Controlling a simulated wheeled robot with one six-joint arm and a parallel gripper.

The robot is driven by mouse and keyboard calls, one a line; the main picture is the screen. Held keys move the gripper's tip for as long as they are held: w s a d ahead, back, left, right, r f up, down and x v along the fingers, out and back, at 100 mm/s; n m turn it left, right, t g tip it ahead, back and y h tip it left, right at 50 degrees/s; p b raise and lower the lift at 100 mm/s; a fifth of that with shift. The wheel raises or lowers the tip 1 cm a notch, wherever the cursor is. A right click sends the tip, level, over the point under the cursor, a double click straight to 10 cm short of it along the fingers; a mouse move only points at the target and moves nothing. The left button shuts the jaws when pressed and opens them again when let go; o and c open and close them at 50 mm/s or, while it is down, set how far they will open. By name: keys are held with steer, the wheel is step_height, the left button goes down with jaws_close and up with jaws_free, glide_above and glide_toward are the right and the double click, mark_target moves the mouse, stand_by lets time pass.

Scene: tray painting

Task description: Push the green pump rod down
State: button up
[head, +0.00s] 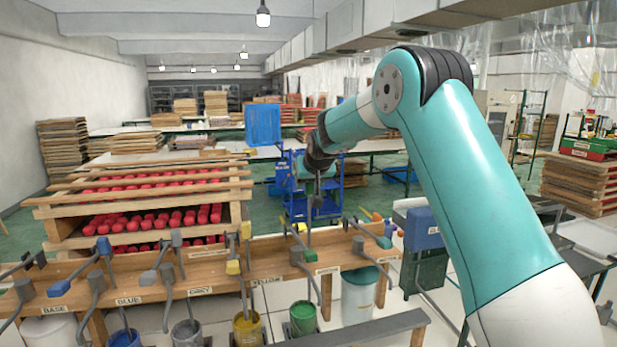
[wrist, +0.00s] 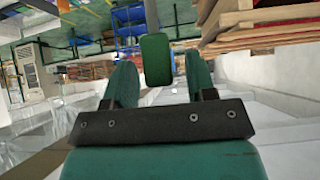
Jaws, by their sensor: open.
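The wooden bench (head: 205,270) carries several other pumps, with blue, grey and yellow parts left of my gripper. Buckets with blue (head: 122,338) and yellow (head: 247,328) paint stand below. Behind is a rack (head: 62,238) of red items, and a blue cart (head: 327,190).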

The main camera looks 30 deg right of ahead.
steer(key=shift+x, duration=1)
steer(key=shift+c, duration=0.2)
jaws_close()
step_height(320, 180, down, 8)
steer(key=b, duration=0.6)
steer(key=shift+r, duration=0.2)
steer(key=shift+s, duration=0.1)
steer(key=shift+o, duration=0.2)
jaws_free()
steer(key=shift+r, duration=0.1)
